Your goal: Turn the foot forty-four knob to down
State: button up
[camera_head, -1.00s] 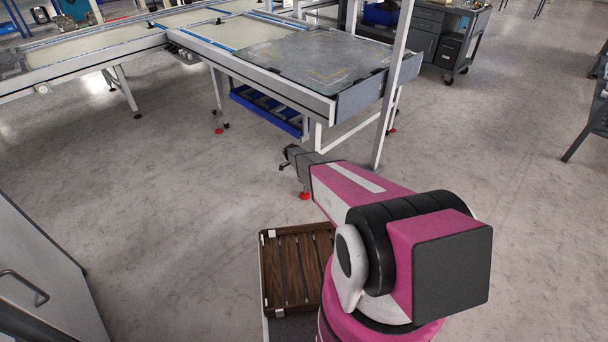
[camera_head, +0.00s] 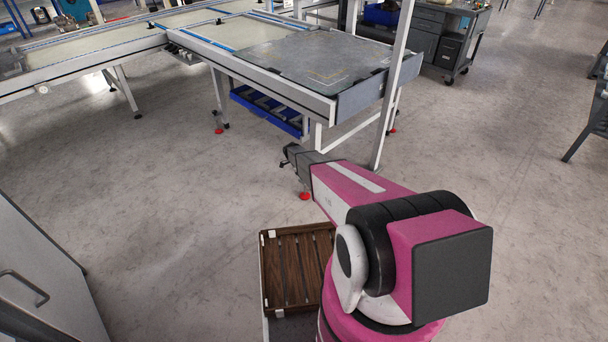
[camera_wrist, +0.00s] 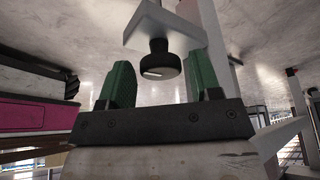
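A round black knob (camera_wrist: 158,66) with a short pale mark on its face shows in the wrist view. It hangs below a pale bracket (camera_wrist: 165,27) on a post. My gripper (camera_wrist: 158,62) has two green fingers spread apart, one on each side of the knob in the picture. Gaps show between the knob and both fingers, and I cannot tell how deep it lies between them. In the head view my gripper (camera_head: 288,157) is near the legs of the workbench (camera_head: 312,62), and the knob cannot be made out there. No label on the knob is readable.
A red foot (camera_head: 305,196) of the workbench frame is just below my gripper. A blue bin (camera_head: 264,110) hangs under the workbench. A brown slatted tray (camera_head: 266,275) is beside my base. A grey cabinet (camera_head: 30,265) stands at the left. Open floor lies between them.

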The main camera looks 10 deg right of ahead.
jog(key=shift+o, duration=0.2)
jog(key=v, duration=1)
jog(key=shift+r, duration=0.4)
jog(key=shift+a, duration=0.15)
jog(key=s+d+r+n+y, duration=0.1)
jog(key=s+r+n, duration=0.5)
jog(key=s+r, duration=0.3)
jog(key=s+d+r+n+y, duration=0.2)
jog(key=s+r+n, duration=0.5)
jog(key=s, duration=0.9)
jog(key=s+d+r+n+y, duration=0.1)
jog(key=s+r+n, duration=0.6)
jog(key=s+r, duration=0.5)
jog(key=shift+s+d+t, duration=0.2)
jog(key=shift+s+t, duration=0.2)
jog(key=shift+s, duration=0.2)
